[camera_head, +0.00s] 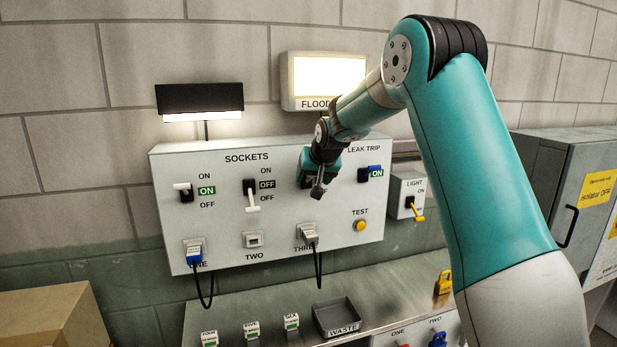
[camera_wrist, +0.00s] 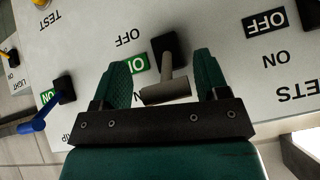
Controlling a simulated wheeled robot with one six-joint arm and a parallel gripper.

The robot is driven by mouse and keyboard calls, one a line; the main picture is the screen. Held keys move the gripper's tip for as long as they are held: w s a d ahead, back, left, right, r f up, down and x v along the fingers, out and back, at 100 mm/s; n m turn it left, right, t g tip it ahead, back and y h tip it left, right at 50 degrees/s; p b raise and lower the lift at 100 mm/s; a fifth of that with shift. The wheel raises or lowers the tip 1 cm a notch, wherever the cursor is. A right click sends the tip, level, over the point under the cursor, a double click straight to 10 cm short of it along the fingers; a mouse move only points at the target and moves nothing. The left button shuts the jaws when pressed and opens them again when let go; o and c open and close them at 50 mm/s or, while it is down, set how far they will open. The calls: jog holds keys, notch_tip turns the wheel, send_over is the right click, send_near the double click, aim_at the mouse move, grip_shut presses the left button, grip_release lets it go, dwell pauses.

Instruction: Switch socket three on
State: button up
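The socket three switch has a black base (camera_wrist: 170,48) and a grey lever (camera_wrist: 166,90). In the wrist view, which is upside down, its flag (camera_wrist: 136,64) is green and reads ON, with the lever toward the ON side. My gripper (camera_wrist: 168,82) is open, one finger on each side of the lever, with gaps visible. In the head view my gripper (camera_head: 318,190) covers most of this switch. A grey plug (camera_head: 309,234) with a black cord sits in the socket marked THREE below.
Socket one's switch (camera_head: 184,191) shows green ON; socket two's switch (camera_head: 251,194) shows black OFF. The blue leak trip lever (camera_head: 375,169) shows green ON. A yellow TEST button (camera_head: 360,225) and a light switch (camera_head: 414,205) are nearby. A waste tray (camera_head: 337,317) stands below.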

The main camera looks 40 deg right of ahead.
jog(key=shift+d, duration=0.1)
jog(key=shift+a, duration=0.2)
jog(key=shift+s+a+r, duration=0.1)
jog(key=shift+r, duration=0.05)
jog(key=b+v, duration=0.6)
jog(key=v, duration=1.1)
